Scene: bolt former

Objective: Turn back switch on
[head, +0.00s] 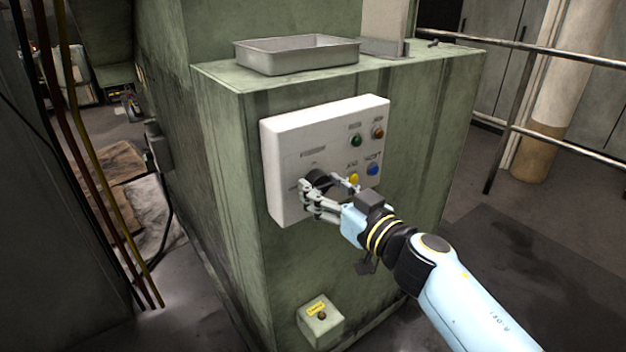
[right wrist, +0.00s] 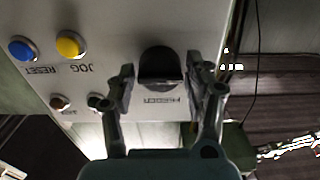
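A white control panel (head: 290,137) is fixed to the front of the green machine. A black rotary switch (head: 319,178) sits low on the panel, partly hidden by my fingers. My right gripper (head: 328,186) reaches it from the lower right. In the right wrist view, the switch (right wrist: 160,68) lies between the two spread fingers of my right gripper (right wrist: 161,82). A narrow gap seems to show on each side, so the fingers look around the switch rather than closed on it. The switch's pointer setting cannot be read. My left gripper is not in view.
Green (head: 356,140), brown (head: 377,132), yellow (head: 353,179) and blue (head: 373,169) buttons sit close to the right gripper. A metal tray (head: 297,68) stands on the machine top. A small box (head: 320,326) with a yellow label is low on the machine. A railing (head: 520,95) runs at right.

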